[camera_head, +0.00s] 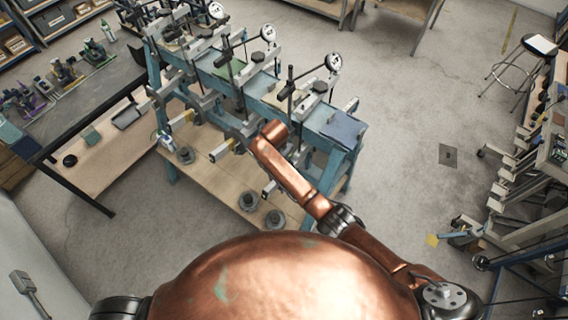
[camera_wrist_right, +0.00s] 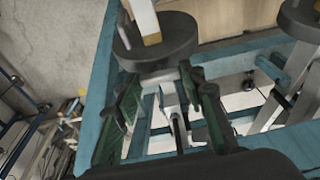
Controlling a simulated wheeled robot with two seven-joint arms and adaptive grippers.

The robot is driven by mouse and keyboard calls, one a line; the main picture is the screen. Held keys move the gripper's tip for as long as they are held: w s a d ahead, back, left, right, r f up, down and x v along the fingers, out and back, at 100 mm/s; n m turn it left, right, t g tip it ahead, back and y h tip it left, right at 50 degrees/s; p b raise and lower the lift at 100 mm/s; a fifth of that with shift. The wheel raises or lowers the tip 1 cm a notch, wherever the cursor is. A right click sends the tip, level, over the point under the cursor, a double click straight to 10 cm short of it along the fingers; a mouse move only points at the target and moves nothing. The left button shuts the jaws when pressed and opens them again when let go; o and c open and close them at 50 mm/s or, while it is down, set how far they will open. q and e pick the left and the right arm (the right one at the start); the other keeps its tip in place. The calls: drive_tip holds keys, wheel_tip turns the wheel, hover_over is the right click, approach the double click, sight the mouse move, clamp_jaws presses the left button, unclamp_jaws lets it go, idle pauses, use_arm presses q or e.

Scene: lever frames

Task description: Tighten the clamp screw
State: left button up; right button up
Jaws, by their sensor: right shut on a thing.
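The blue lever frame (camera_head: 343,137) stands left of centre in the head view, with levers, upright posts and dial gauges along its top. My right arm reaches its near side; the gripper end is hidden there by the arm. In the right wrist view my right gripper (camera_wrist_right: 163,88) has green-padded fingers on both sides of a pale grey part (camera_wrist_right: 168,97), and is shut on it. I cannot tell whether this part is the clamp screw. A dark round weight (camera_wrist_right: 160,42) is just beyond the fingertips. My left gripper is not in view.
Round weights (camera_head: 249,201) stand on the frame's lower wooden shelf (camera_head: 205,181). Dial gauges (camera_head: 333,62) stick up above the top. A dark workbench (camera_head: 48,133) stands left, a stool (camera_head: 520,58) far right, and equipment along the right edge. The floor between is mostly clear.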

drive_tip(key=shift+a, duration=0.1)
idle(0.4)
drive_tip(key=o, duration=1.2)
drive_tip(key=shift+c, duration=0.2)
wheel_tip(320, 180, up, 12)
drive_tip(key=s+a, duration=0.1)
drive_tip(key=shift+s+a, duration=0.15)
drive_tip(key=shift+s, duration=0.25)
drive_tip(key=shift+f, duration=0.1)
